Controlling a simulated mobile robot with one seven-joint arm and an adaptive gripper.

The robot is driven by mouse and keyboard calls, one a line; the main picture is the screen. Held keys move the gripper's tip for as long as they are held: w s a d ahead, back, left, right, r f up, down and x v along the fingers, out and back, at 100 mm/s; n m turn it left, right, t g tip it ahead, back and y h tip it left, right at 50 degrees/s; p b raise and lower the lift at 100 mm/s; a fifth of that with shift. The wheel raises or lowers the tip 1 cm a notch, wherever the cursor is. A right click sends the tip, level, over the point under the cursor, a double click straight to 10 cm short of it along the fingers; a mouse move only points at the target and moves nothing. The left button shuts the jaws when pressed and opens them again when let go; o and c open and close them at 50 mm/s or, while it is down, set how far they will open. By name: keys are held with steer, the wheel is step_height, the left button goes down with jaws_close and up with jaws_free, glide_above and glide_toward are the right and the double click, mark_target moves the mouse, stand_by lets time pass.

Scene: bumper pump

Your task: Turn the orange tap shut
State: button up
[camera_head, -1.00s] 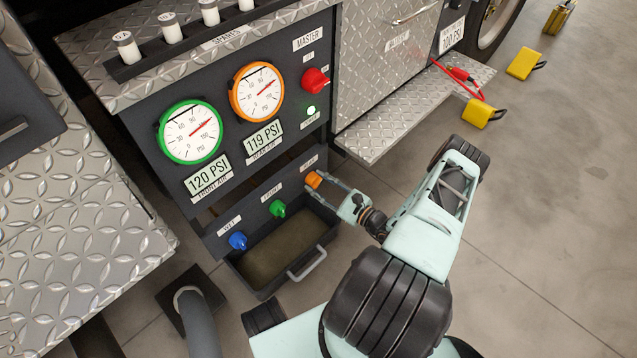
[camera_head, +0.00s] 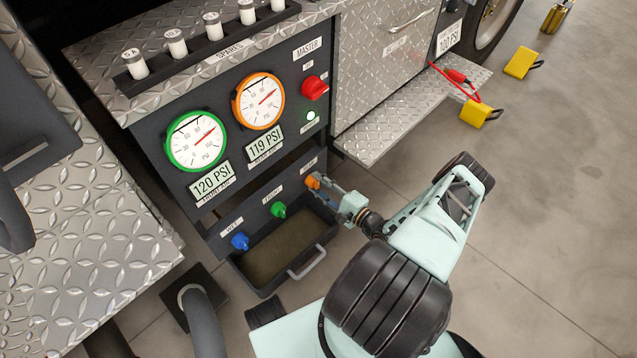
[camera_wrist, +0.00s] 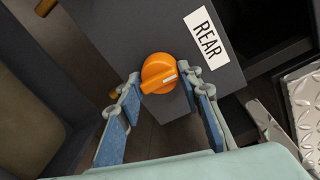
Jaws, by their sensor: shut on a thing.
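The orange tap (camera_head: 312,182) is a round knob with a white pointer mark, on the dark lower panel under the REAR label. In the wrist view, the tap (camera_wrist: 159,72) is between the two fingertips of my gripper (camera_wrist: 161,86), with its mark pointing to the right and slightly up. My gripper (camera_head: 321,186) is shut on the tap, one blue-padded finger on each side. In the head view the fingers partly cover the tap.
A green tap (camera_head: 278,210) and a blue tap (camera_head: 240,241) sit to the left on the same panel. An open tray (camera_head: 307,265) with a handle is below. A diamond-plate step (camera_head: 385,137) juts out to the right of the panel.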

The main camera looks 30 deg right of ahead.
steer(key=shift+w+d+r+n, duration=0.1)
steer(key=shift+d+r+n, duration=0.2)
steer(key=shift+n, duration=0.1)
steer(key=o, duration=1)
steer(key=shift+o, duration=0.6)
steer(key=shift+a+f, duration=0.1)
steer(key=shift+a, duration=0.05)
steer(key=v, duration=0.7)
steer(key=shift+s, duration=0.3)
